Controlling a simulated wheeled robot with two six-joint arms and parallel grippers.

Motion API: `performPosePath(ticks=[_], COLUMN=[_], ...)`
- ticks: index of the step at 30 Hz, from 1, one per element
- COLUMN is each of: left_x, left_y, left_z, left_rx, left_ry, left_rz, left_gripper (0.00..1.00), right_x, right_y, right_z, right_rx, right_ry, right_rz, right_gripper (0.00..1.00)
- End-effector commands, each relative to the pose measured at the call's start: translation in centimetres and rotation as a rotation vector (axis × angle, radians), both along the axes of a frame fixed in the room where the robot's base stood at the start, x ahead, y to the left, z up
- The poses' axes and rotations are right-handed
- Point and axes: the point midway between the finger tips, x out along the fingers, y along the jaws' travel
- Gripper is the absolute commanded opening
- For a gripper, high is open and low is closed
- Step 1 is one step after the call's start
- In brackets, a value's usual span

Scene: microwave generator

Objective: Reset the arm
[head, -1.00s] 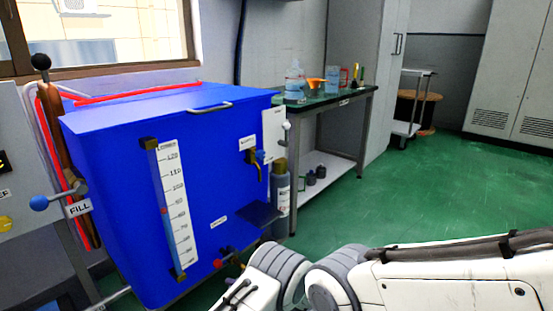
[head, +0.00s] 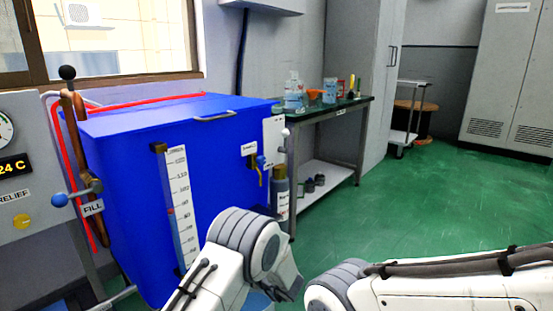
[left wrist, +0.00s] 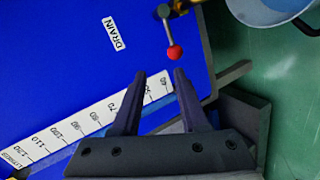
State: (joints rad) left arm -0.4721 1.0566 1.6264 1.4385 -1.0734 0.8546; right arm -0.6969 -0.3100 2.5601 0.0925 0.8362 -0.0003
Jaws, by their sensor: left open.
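My left gripper (left wrist: 159,75) is open and empty in the left wrist view, its two dark fingers spread in front of the blue tank. A red-knobbed valve lever (left wrist: 174,53) lies just beyond the fingertips, apart from them as far as I can tell. A DRAIN label (left wrist: 114,34) is beside it on the blue face. In the head view, white arm links (head: 240,250) of mine cover the lower front of the blue tank (head: 220,160). Neither gripper shows in the head view, and the drain valve is hidden there.
A green-topped bench (head: 335,105) with bottles stands behind the tank. A blue-knobbed lever (head: 60,200) and copper pipe are at the tank's left. A bucket (left wrist: 268,10) is at the wrist view's top right. Green floor (head: 430,200) is open at right.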

Motion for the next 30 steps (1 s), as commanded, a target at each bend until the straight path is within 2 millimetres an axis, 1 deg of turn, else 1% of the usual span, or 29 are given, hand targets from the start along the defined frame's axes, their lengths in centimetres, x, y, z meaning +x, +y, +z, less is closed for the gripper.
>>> performPosePath(ticks=[1,4,6,8,9,11,12,14,15,18,21,24,30], left_x=[0.7,1.5,1.2,0.0,-1.3,-3.8,-5.9,-9.0,-11.0,-15.4,-19.0,-22.0,-27.4], left_y=[0.2,0.2,0.1,0.0,0.1,0.3,0.5,1.0,1.4,2.4,3.4,4.4,6.3], left_z=[1.3,3.6,5.4,6.7,7.4,8.3,8.6,8.9,8.9,8.9,8.8,8.7,8.6], left_rx=[0.001,0.024,0.059,0.107,0.144,0.207,0.251,0.313,0.349,0.422,0.475,0.518,0.584], left_ry=[0.032,0.13,0.219,0.312,0.378,0.48,0.547,0.643,0.699,0.821,0.914,0.996,1.136], left_rz=[-0.068,-0.256,-0.425,-0.591,-0.702,-0.864,-0.967,-1.102,-1.178,-1.328,-1.437,-1.523,-1.66], left_gripper=[0.43,0.43,0.43,0.43,0.43,0.43,0.43,0.43,0.43,0.43,0.43,0.43,0.43], right_x=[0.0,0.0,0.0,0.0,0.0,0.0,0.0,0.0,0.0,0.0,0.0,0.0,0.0], right_y=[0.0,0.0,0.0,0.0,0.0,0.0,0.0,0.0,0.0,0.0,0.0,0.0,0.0], right_z=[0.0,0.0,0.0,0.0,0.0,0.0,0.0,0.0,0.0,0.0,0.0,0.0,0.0], right_rx=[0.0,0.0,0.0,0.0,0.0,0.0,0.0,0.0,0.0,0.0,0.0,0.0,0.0], right_ry=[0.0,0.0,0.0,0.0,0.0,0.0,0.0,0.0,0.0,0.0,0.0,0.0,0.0], right_rz=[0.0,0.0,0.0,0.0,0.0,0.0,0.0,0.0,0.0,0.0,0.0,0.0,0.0], right_gripper=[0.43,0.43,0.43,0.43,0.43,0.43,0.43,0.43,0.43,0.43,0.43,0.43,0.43])
